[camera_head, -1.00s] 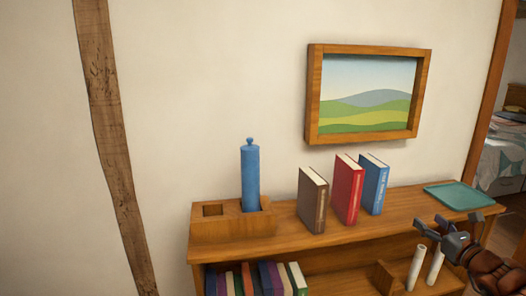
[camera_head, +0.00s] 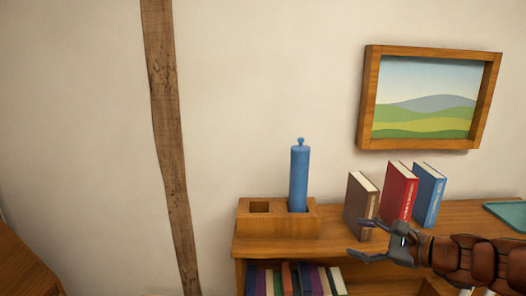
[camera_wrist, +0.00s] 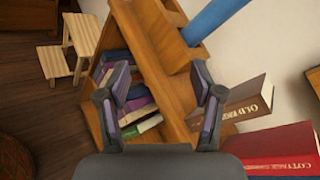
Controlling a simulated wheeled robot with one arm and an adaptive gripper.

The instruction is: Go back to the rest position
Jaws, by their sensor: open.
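My gripper (camera_head: 362,240) is open and empty in front of the shelf unit (camera_head: 455,213), before the brown book in the head view. It also shows in the wrist view (camera_wrist: 160,95), fingers apart, with the shelf edge between and beyond them. A blue cylinder with a knob (camera_head: 299,178) stands upright in the right hole of a wooden block (camera_head: 277,226) on the shelf top. The block's left hole is empty. The cylinder is partly seen in the wrist view (camera_wrist: 213,18).
Brown (camera_head: 361,204), red (camera_head: 399,191) and blue (camera_head: 429,194) books stand on the shelf top, right of the block. A teal tray (camera_head: 507,214) lies farther right. More books (camera_head: 293,280) fill the lower shelf. A wooden step stool (camera_wrist: 68,48) stands on the floor.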

